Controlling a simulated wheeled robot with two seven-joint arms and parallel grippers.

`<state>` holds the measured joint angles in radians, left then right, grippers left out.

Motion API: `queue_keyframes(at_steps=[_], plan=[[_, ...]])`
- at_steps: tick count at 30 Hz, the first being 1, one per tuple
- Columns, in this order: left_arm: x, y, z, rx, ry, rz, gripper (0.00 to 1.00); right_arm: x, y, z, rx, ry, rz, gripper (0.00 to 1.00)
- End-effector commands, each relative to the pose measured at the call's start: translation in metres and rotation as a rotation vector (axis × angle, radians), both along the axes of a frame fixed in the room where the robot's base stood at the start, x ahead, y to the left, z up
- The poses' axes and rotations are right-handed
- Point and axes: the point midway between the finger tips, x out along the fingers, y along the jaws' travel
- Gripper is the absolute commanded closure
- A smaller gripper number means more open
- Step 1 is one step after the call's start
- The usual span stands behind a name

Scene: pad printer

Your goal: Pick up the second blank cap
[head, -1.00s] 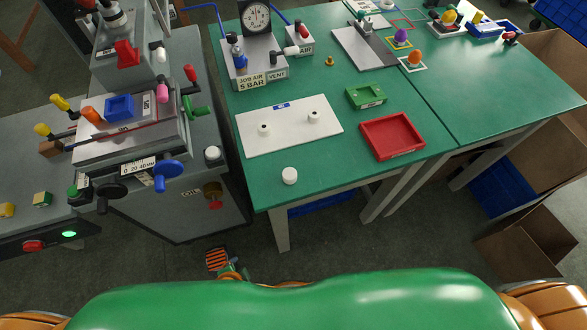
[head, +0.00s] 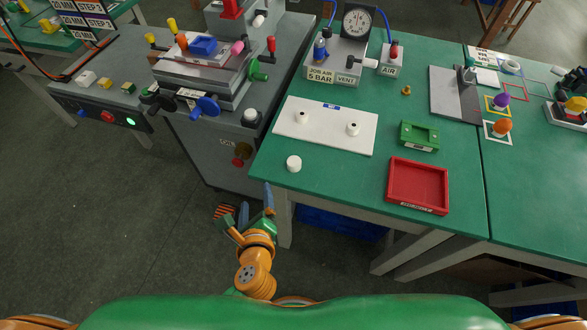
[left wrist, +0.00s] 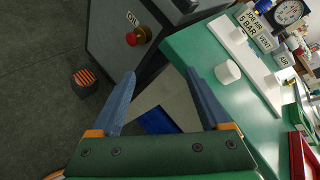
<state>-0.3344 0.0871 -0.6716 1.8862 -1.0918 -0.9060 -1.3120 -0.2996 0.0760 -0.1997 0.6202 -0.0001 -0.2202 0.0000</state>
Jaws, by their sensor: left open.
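A plain white cap (head: 293,164) stands on the green table near its front left corner; it also shows in the left wrist view (left wrist: 228,71). Two more white caps, each with a dark spot on top, stand on the white board behind it, one at left (head: 302,117) and one at right (head: 353,129). My left gripper (head: 256,203) is open and empty, in front of the table's left corner and apart from the plain cap. In the left wrist view, its blue fingers (left wrist: 164,95) are spread, with the cap beyond the right finger. My right gripper is out of view.
A red tray (head: 418,208) and a green block (head: 418,136) stand right of the white board (head: 325,145). The grey printer (head: 205,75) and its cabinet stand left of the table. An orange-striped item (head: 222,212) is on the floor. The table around the plain cap is clear.

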Motion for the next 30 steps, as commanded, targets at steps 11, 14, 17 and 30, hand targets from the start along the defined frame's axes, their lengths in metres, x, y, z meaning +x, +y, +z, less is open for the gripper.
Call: queue_keyframes(at_steps=[11,14,17,30], plan=[[0.007,-0.067,0.038,0.537,-0.212,-0.401,0.20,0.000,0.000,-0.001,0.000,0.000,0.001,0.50],[0.007,-0.081,0.044,0.637,-0.256,-0.465,0.20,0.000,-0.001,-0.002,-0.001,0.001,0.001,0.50],[0.018,-0.084,0.042,0.654,-0.263,-0.474,0.20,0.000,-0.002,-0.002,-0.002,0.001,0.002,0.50],[0.074,-0.088,0.029,0.646,-0.259,-0.472,0.20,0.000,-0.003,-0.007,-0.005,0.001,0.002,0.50]])
